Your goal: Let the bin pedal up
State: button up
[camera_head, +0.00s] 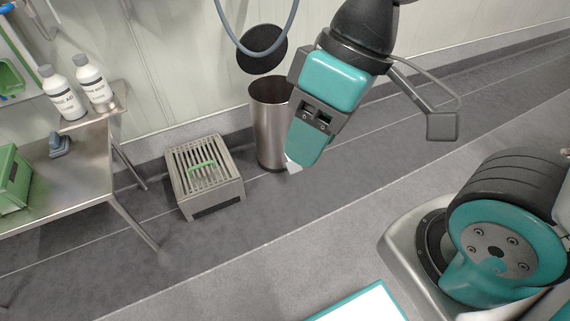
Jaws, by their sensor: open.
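A steel pedal bin (266,130) stands on the floor by the wall, left of my arm. Its dark round lid (263,50) is raised, and the bin's mouth is open. My gripper (293,163) points down in front of the bin's right side, close to its base, and covers part of the bin. It is open, with nothing seen held in it. A small pale tip shows at its lower end. The pedal is not clearly visible; my gripper hides that part of the bin's base.
A grey slatted box (212,192) with a green handle stands on the floor left of the bin. Further left is a steel table (75,180) with a green crate (12,180) and two white bottles (92,80) on its raised shelf. The floor in front is clear.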

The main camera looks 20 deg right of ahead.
aim_at(293, 167)
jog(key=i, duration=0.55)
jog(key=z, duration=1.05)
